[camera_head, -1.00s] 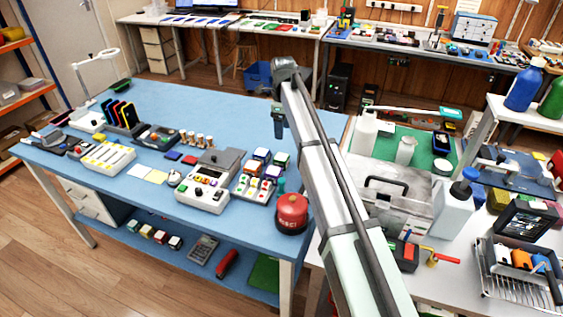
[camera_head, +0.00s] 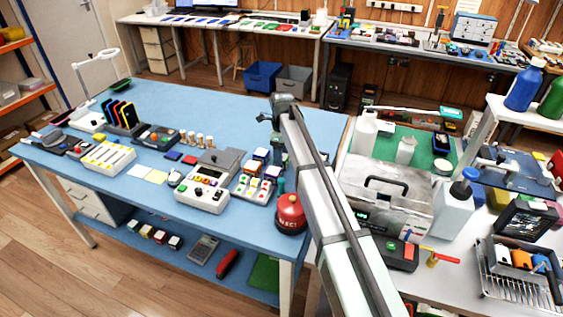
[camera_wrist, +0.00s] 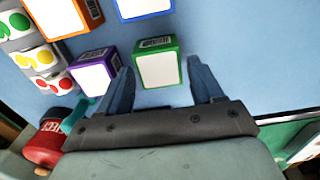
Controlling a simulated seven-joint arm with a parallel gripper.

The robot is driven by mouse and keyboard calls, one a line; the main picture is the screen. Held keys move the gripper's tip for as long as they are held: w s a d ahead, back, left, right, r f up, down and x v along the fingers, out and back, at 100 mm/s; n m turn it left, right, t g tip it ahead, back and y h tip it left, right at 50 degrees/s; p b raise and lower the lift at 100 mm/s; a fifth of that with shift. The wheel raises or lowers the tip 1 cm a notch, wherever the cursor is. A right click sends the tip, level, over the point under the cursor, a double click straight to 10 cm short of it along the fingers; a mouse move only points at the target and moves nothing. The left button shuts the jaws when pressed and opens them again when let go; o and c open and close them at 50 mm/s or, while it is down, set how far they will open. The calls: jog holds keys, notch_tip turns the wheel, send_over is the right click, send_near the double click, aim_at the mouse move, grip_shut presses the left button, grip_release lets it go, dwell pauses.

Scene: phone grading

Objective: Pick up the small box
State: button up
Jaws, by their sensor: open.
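Several small white-topped boxes with coloured edges stand together on the blue bench. In the wrist view, a green-edged box (camera_wrist: 156,70) lies between and just ahead of the fingertips. A purple-edged box (camera_wrist: 91,76) is left of it, close to the left finger. An orange-edged box (camera_wrist: 60,18) and a blue-edged box (camera_wrist: 143,8) are farther up. My gripper (camera_wrist: 158,72) is open and holds nothing. I cannot tell whether a finger touches a box. In the head view, the box group (camera_head: 261,155) is beside my arm, which partly hides it.
A red container (camera_head: 290,213) stands at the bench's near right corner, close to my gripper. A grey device (camera_head: 203,196) and trays of coloured dots (camera_head: 253,187) are left of it. The bench's back half (camera_head: 200,100) is mostly clear. A metal toolbox (camera_head: 385,200) stands right of my arm.

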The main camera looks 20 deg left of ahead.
jog(key=shift+f, duration=1.4)
jog(key=shift+c, duration=0.5)
jog(key=c, duration=0.7)
jog(key=shift+o, duration=0.2)
notch_tip(320, 180, up, 9)
jog(key=s+d+r, duration=0.2)
jog(key=s+d, duration=0.2)
jog(key=shift+w+d+f, duration=0.1)
jog(key=shift+f, duration=1.1)
jog(key=shift+w+d+f, duration=0.1)
jog(key=shift+f, duration=1.1)
